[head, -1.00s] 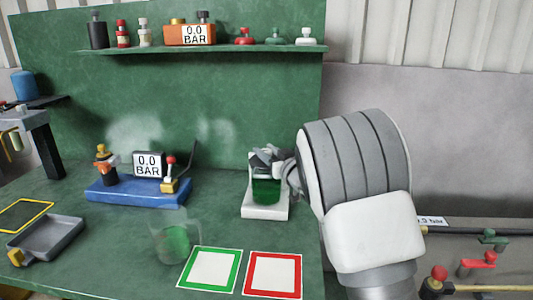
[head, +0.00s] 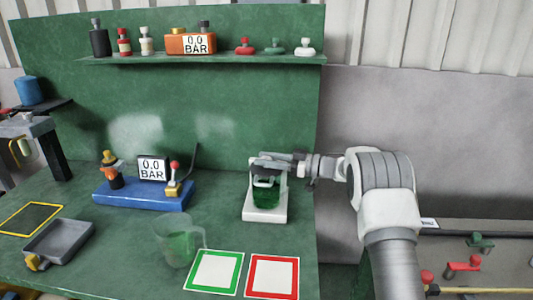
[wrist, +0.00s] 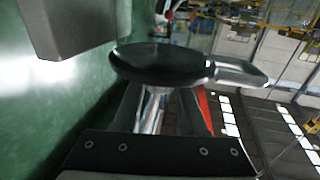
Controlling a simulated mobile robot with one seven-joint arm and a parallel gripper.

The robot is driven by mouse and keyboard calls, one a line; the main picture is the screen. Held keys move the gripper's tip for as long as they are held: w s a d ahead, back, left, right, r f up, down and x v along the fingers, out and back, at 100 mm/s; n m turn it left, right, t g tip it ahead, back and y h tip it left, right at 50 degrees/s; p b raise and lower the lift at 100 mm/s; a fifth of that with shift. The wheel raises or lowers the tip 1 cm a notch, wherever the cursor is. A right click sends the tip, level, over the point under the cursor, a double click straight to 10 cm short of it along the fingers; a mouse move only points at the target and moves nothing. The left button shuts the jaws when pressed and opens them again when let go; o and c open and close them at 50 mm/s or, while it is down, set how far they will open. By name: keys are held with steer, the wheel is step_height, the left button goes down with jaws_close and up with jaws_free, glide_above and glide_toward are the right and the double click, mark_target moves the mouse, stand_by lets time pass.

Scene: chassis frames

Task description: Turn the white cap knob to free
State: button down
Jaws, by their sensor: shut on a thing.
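A small stand with a white base (head: 265,216) and a dark green jar-like body (head: 265,197) stands on the green bench, right of centre. My gripper (head: 268,164) reaches in from the right and is shut on the top of this stand. The held part is mostly hidden by the fingers, and I cannot make out a white cap or its turn there. In the wrist view a dark round disc (wrist: 160,62) with a shiny bar sticking out to the right lies close in front of the gripper. A white-capped knob (head: 305,46) also sits at the shelf's right end.
A blue base with a gauge (head: 143,194) stands left of the stand. A clear beaker of green liquid (head: 180,243), a green-framed card (head: 214,271) and a red-framed card (head: 272,276) are in front. A grey tray (head: 58,240) lies left. The shelf (head: 210,60) hangs above.

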steer(key=shift+f+n+g+p, duration=0.15)
steer(key=shift+n+g+p, duration=0.2)
steer(key=shift+n+g, duration=0.7)
steer(key=shift+g, duration=0.65)
steer(key=shift+c, duration=2.2)
jaws_free()
steer(key=shift+a, duration=0.1)
steer(key=d, duration=1.7)
steer(key=shift+s+d, duration=0.2)
steer(key=shift+d, duration=0.05)
steer(key=shift+d, duration=0.1)
